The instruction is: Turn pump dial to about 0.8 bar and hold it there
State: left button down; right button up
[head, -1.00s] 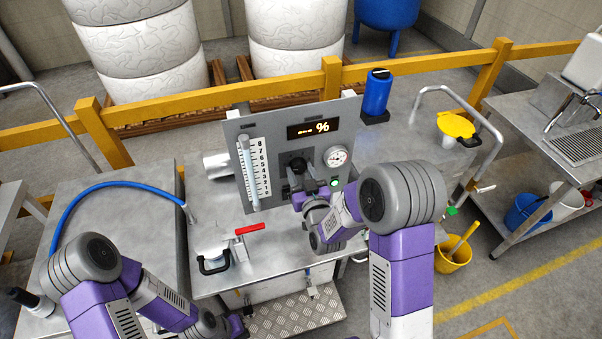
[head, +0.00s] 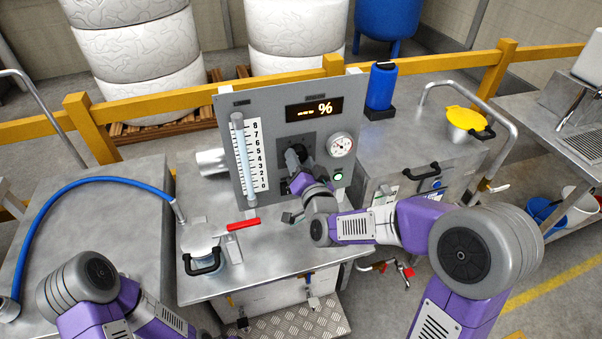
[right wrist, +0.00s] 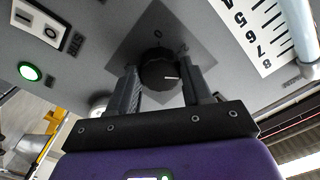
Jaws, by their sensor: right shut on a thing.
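The black round pump dial (right wrist: 158,72) sits on a dark diamond-shaped plate on the grey panel (head: 268,112). In the right wrist view its white mark points to the right, and a 0 is printed on the plate. My right gripper (right wrist: 163,80) is shut on the dial, one finger on each side. In the head view the right gripper (head: 295,164) covers most of the dial. The round white gauge (head: 340,145) is right of the dial; its reading is too small to tell. My left arm is at the lower left, its gripper out of view.
The panel carries a tube with a 0 to 8 scale (head: 250,158), a lit display (head: 314,109) and a green button (head: 338,176). A red-handled lever (head: 243,225) and a lidded pot (head: 201,240) stand on the steel table, front left of the panel.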

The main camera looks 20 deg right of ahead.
jog(key=shift+m+b, duration=1.3)
jog(key=shift+b, duration=0.2)
jog(key=o, duration=1)
jog(key=shift+o, duration=0.2)
jog(key=s, duration=0.7)
jog(key=shift+s, duration=0.25)
jog(key=shift+d, duration=0.1)
